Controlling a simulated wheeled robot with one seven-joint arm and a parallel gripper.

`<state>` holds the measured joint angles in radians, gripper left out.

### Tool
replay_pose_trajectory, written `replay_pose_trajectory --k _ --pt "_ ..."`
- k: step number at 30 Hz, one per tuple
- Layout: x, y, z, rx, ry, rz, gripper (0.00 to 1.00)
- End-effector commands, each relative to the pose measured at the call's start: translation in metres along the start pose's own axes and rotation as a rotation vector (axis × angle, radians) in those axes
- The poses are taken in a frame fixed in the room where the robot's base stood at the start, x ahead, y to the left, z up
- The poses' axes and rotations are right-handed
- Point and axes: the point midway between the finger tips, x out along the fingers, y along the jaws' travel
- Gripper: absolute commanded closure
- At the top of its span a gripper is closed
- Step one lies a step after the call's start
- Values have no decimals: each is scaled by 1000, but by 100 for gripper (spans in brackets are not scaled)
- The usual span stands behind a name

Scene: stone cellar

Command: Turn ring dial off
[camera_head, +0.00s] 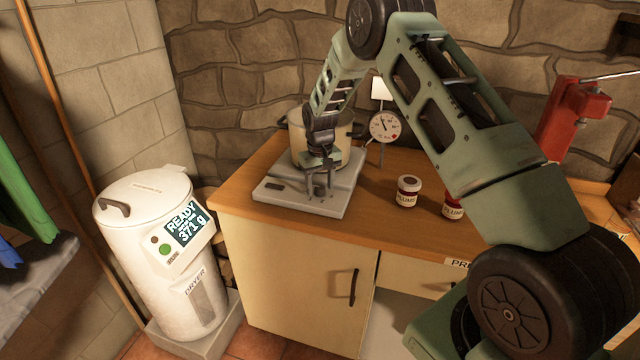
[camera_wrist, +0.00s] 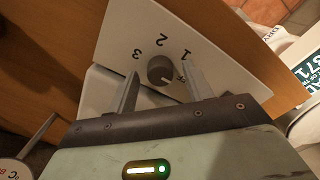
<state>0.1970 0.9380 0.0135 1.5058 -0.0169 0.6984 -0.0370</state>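The ring dial is a round dark grey knob (camera_wrist: 160,68) on the pale control panel (camera_wrist: 125,30) of a cooking ring. The marks 3, 2 and 1 stand around it. Another mark beside the right finger is partly covered. A light line on the knob points towards the lower right, near that mark. In the head view the cooking ring (camera_head: 274,198) stands on the counter with a pot (camera_head: 338,158) on it. My gripper (camera_head: 320,190) is over its front part. In the wrist view my gripper (camera_wrist: 161,75) is open, one finger each side of the knob, with gaps visible.
A gauge on a stand (camera_head: 384,126) is close behind and right of the ring. Jars (camera_head: 408,191) stand further right on the wooden counter (camera_head: 375,225). A white dryer (camera_head: 150,245) reading READY stands at left. A red device (camera_head: 573,120) is at the back right.

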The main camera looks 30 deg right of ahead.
Motion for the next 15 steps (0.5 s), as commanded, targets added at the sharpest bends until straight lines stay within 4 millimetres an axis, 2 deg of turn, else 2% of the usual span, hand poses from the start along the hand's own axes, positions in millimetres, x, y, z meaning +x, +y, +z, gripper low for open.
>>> replay_pose_trajectory --k 5,8,15 --pt "-4 0 -1 -1 2 0 49" --pt "-15 0 -1 -1 4 0 49" --pt "-67 0 -1 -1 6 0 49"
